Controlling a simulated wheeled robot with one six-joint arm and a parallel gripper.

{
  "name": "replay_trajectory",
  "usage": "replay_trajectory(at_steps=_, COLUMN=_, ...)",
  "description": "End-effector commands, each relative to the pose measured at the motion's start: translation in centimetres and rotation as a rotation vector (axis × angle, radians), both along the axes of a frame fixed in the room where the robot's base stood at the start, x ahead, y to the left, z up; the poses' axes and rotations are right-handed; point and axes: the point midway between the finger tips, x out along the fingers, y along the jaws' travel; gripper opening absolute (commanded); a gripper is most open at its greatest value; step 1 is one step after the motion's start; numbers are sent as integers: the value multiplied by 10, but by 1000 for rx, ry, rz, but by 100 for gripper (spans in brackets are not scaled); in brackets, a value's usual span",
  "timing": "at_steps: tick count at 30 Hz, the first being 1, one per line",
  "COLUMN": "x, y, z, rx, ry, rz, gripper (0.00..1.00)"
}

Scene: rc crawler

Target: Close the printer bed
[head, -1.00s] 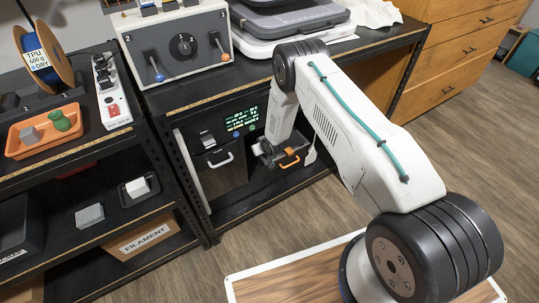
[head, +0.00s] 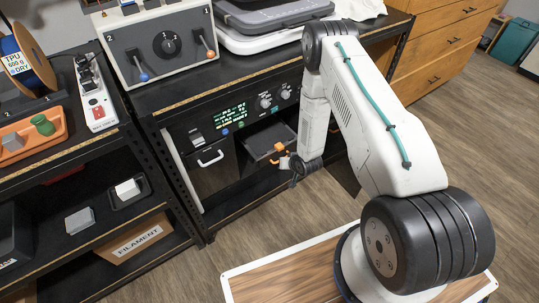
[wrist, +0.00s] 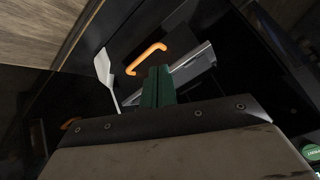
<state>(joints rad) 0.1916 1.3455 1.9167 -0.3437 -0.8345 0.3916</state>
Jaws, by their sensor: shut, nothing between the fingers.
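The black printer (head: 225,135) sits under the table, with a lit green display and two knobs. Its bed (head: 266,139), a dark grey plate, shows in the opening below the knobs. An orange handle (head: 279,152) is at the bed's front right; the handle also shows in the wrist view (wrist: 147,57). My gripper (head: 297,178) is low, just right of and in front of the handle, its tips hard to make out in the head view. In the wrist view the green fingers (wrist: 158,87) are shut and empty, apart from the handle in the picture.
A white scraper-like piece (wrist: 104,70) hangs near the handle. The printer's left door has a white handle (head: 211,158). A shelf with an orange tray (head: 58,127) stands left. Table legs and edge frame the space; open floor lies in front.

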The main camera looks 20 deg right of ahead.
Motion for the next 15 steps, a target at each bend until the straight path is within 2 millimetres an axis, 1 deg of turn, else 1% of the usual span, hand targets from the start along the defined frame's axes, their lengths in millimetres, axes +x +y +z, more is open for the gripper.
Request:
replay_trajectory(at_steps=1, x=-14, y=-6, z=-7, rx=83, ry=-4, rz=-86, gripper=0)
replay_trajectory(at_steps=4, x=-34, y=-11, z=-12, rx=285, ry=-31, rz=-271, gripper=0)
replay_trajectory(at_steps=6, x=-43, y=-11, z=-10, rx=441, ry=-52, rz=-391, gripper=0)
replay_trajectory(at_steps=9, x=-47, y=-6, z=-2, rx=649, ry=-78, rz=-524, gripper=0)
replay_trajectory(at_steps=12, x=-42, y=-1, z=10, rx=800, ry=-97, rz=-604, gripper=0)
replay_trajectory(at_steps=15, x=-39, y=-1, z=16, rx=883, ry=-102, rz=-651, gripper=0)
